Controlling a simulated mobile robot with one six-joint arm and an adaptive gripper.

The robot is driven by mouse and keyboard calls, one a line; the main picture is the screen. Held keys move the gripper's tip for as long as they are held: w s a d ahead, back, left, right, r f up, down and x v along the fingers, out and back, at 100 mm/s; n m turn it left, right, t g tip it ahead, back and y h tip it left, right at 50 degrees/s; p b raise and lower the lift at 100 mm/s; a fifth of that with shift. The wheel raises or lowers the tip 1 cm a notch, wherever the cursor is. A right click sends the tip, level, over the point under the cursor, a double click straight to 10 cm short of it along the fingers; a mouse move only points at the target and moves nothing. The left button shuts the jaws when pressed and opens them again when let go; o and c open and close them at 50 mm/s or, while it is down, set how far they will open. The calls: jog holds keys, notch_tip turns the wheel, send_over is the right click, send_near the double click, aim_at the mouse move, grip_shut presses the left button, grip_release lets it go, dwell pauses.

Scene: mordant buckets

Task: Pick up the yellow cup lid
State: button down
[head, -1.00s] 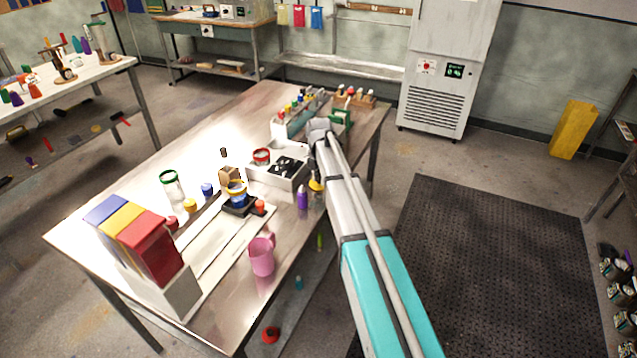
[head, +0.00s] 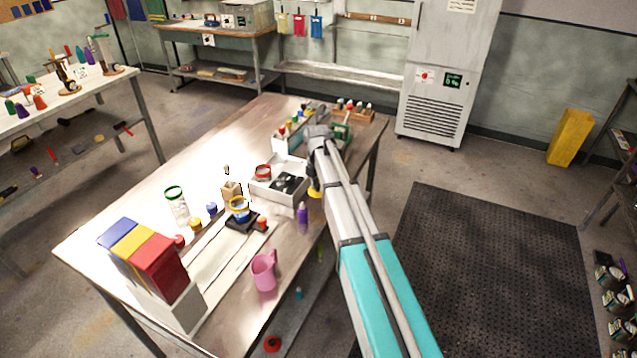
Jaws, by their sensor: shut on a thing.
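My arm reaches over the right side of the steel table, and its wrist bends down near the back. My gripper (head: 313,184) is partly hidden by my own arm link. It is shut on a small yellow lid (head: 315,194), of which only a part shows beside the arm. The lid is to the right of the white tray and above the purple bottle in the picture. Whether it touches the table is hidden. A second yellow cap-like piece (head: 196,224) stands on the table near a blue one (head: 211,208).
A white tray (head: 262,190), a purple bottle (head: 303,214), a pink mug (head: 264,272) and a green-rimmed jar (head: 176,203) stand on the table (head: 243,312). Blue, yellow and red boxes (head: 160,265) stand at the front left. The floor right of the table holds a dark mat (head: 480,270).

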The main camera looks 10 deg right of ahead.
aim_at(317, 196)
jog(key=s+r+p, duration=0.1)
jog(key=r, duration=0.1)
jog(key=s+a+r+p, duration=0.1)
jog(key=r+p, duration=0.1)
jog(key=shift+s, duration=0.4)
jog(key=s+a+r+p, duration=0.3)
jog(key=s, duration=0.5)
jog(key=shift+s+r, duration=0.15)
jog(key=shift+r, duration=0.05)
jog(key=shift+f, duration=0.1)
notch_tip(317, 196, down, 3)
jog(key=shift+r+b, duration=0.2)
jog(key=shift+b, duration=1)
jog(key=shift+d, duration=0.1)
